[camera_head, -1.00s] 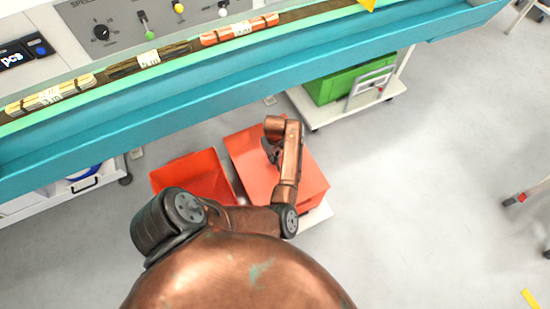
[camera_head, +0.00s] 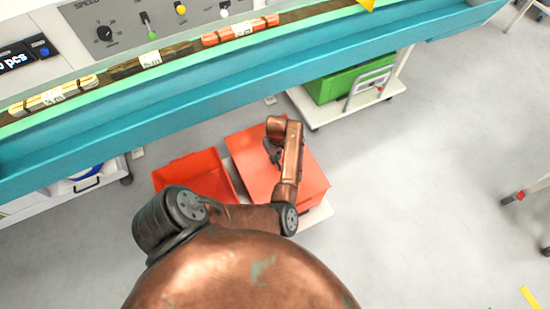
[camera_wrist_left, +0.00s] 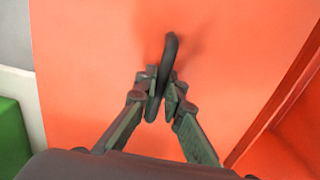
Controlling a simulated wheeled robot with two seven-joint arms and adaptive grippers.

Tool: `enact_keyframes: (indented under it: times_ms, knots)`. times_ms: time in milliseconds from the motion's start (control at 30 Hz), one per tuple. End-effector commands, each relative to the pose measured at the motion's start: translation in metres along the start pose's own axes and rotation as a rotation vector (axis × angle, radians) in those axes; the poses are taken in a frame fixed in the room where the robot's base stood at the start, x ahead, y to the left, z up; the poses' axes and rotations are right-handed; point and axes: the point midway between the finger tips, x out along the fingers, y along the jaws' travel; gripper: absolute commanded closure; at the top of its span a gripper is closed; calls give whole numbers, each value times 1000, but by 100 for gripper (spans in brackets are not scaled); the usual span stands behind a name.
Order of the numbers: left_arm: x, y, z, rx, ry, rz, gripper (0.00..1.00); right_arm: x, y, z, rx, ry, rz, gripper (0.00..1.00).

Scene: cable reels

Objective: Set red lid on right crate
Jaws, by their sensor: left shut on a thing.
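The red lid (camera_head: 246,158) lies flat over the right crate (camera_head: 314,198), largely covering it in the head view. I cannot tell whether it rests fully on the rim. My left gripper (camera_head: 272,153) is above the lid, partly hidden by my arm. In the left wrist view my left gripper (camera_wrist_left: 162,88) is shut on the lid's dark looped handle (camera_wrist_left: 171,48). The lid's red face (camera_wrist_left: 100,60) fills most of that view. My right gripper is not in view.
An open red crate (camera_head: 190,165) stands just left of the lidded one. A teal conveyor (camera_head: 240,75) with cable bundles (camera_head: 240,30) runs behind. A green crate (camera_head: 345,82) sits on a white cart (camera_head: 335,112) beyond. The floor at right is mostly clear.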

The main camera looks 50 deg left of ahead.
Motion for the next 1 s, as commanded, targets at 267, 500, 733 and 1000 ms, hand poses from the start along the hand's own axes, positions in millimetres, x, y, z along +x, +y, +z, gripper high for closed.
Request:
enact_keyframes:
  times_ms: [267, 500, 733, 1000]
  knots:
    - [1, 0, 0, 0, 1, 0, 100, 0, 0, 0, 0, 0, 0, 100]
    - [5, 0, -1, 0, 1, 0, 100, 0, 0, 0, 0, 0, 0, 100]
    - [9, 0, -1, 0, 1, -1, 100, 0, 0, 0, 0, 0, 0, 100]
    - [13, 0, -1, 0, 2, 0, 100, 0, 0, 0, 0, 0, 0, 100]
